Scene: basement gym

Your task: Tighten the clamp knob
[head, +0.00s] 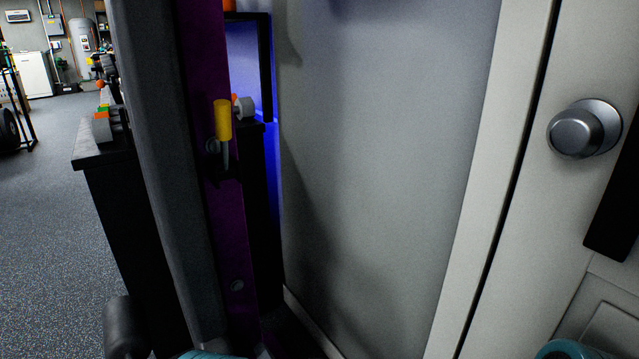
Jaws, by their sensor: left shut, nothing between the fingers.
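A yellow handle (223,120) on a thin grey stem stands upright on a purple upright post (210,65) left of centre. It looks like the clamp knob, but I cannot be sure. A dark round fitting sits at the foot of the stem. My left gripper is low at the bottom edge, below the yellow handle and apart from it. It is shut and empty, and mostly cut off; a teal part of my left arm shows there. Another teal part of mine shows at the bottom right; my right gripper's fingers are out of view.
A thick grey beam (165,150) stands left of the purple post. A dark bench (95,157) carries small orange and green items. A pale door with a round metal knob (575,133) is at the right. Open speckled floor (50,230) lies at the left.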

